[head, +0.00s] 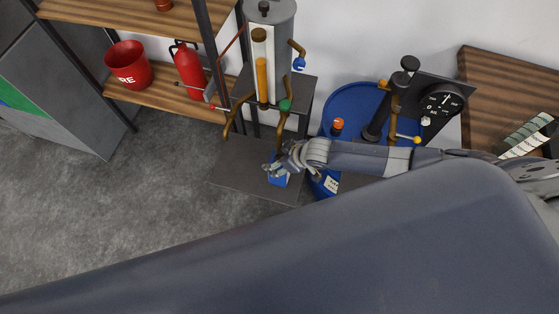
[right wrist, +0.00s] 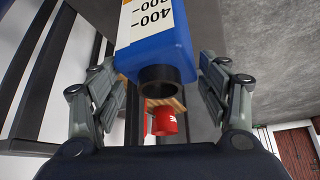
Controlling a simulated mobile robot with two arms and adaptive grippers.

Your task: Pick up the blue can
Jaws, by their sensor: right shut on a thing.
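The blue can (head: 278,180) is small and boxy and stands out over the dark grey lower shelf of the metal stand. In the right wrist view the can (right wrist: 172,58) fills the space between the fingers and shows a white scale label and a round black opening facing the camera. My right gripper (head: 279,168) reaches in from the right and is shut on the can; its fingers (right wrist: 155,68) lie on either side of it. Whether the can touches the shelf is hard to tell. My left gripper is not in view.
The metal stand's shelf (head: 240,170) holds a tall cylinder with pipes and valves (head: 285,105) above it. A blue drum (head: 345,100) with a gauge stands to the right. A red bucket (head: 127,65) and extinguisher (head: 188,70) sit on a wooden shelf. Floor at left is clear.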

